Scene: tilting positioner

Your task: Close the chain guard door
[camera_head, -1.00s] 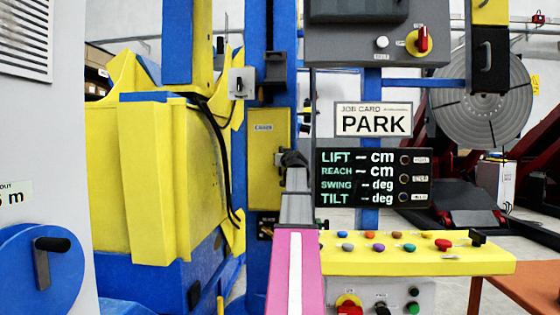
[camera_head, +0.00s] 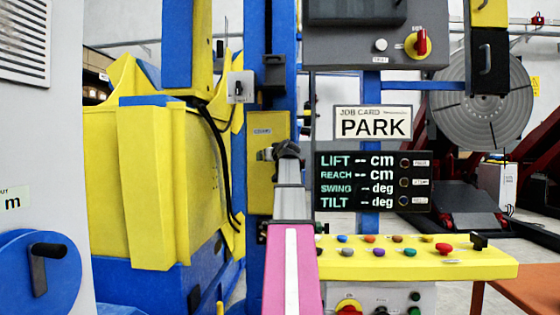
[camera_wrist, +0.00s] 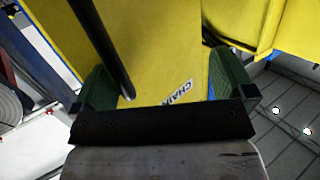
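The chain guard door is a yellow panel (camera_head: 268,187) on the blue column, left of centre in the head view, with a small label near its top and a small handle (camera_head: 265,154) at mid-height. In the wrist view the yellow panel (camera_wrist: 165,45) fills the middle, with a label reading "CHAI..." partly hidden by my gripper. My gripper (camera_wrist: 160,72) is open, its two green fingers wide apart, with a dark bar slanting between them. In the head view my gripper (camera_head: 284,150) is at the panel's right edge, near the handle. I cannot tell whether it touches, or how far the door stands open.
A yellow console (camera_head: 420,265) with several coloured buttons stands right of my arm. A display (camera_head: 373,181) and a PARK sign (camera_head: 373,123) are above it. A big yellow body (camera_head: 150,190) is on the left, and a blue handwheel (camera_head: 38,280) at lower left.

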